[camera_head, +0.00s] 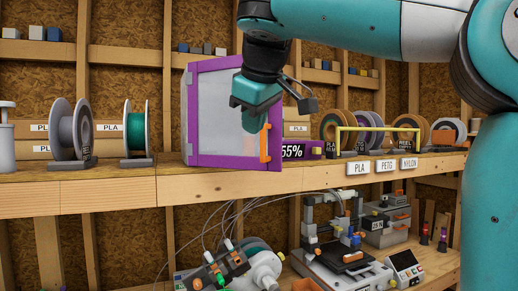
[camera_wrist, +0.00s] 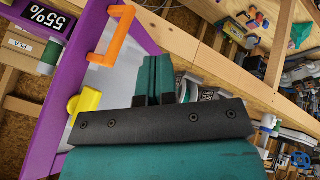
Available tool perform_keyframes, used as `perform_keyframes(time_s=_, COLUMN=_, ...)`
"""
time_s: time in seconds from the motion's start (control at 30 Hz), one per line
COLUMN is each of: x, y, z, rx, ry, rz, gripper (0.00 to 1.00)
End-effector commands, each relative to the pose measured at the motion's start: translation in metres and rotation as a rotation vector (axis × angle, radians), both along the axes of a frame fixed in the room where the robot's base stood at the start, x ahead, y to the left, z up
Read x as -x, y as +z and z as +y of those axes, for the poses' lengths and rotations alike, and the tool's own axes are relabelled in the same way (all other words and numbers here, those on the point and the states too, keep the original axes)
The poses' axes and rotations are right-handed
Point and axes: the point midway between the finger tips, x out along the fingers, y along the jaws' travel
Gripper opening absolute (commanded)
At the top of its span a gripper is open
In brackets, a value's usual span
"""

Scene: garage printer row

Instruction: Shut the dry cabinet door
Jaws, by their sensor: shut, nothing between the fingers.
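The dry cabinet has a purple frame and a 55% display (camera_head: 292,152). Its door (camera_head: 210,115), a pale panel in a purple frame, stands at an angle, seemingly ajar, with its lower right corner in front of the display. The upright orange handle (camera_head: 264,143) is at the door's right side. My gripper (camera_head: 252,122) points down and overlaps the door's right part, just left of the handle; contact cannot be told. In the wrist view the closed fingers (camera_wrist: 155,75) are empty, with the orange handle (camera_wrist: 109,37) and purple frame (camera_wrist: 56,105) to their left.
Filament spools (camera_head: 72,130) and a green spool (camera_head: 137,130) stand left of the cabinet. More spools and a yellow rail (camera_head: 378,129) are to the right. The wooden shelf edge (camera_head: 110,196) runs below; a printer (camera_head: 340,260) stands on the lower level.

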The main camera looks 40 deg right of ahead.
Motion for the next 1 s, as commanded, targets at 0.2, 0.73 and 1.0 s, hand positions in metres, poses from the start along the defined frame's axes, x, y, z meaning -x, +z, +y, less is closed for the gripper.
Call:
perform_keyframes(time_s=0.2, x=-0.024, y=-0.032, z=-0.017, rx=-0.001, ry=-0.006, rz=-0.001, gripper=0.00)
perform_keyframes(time_s=0.73, x=-0.039, y=-0.029, z=-0.044, rx=-0.002, ry=0.000, rz=0.000, gripper=0.00)
perform_keyframes(time_s=1.0, x=-0.039, y=-0.030, z=-0.045, rx=-0.003, ry=0.002, rz=0.000, gripper=0.00)
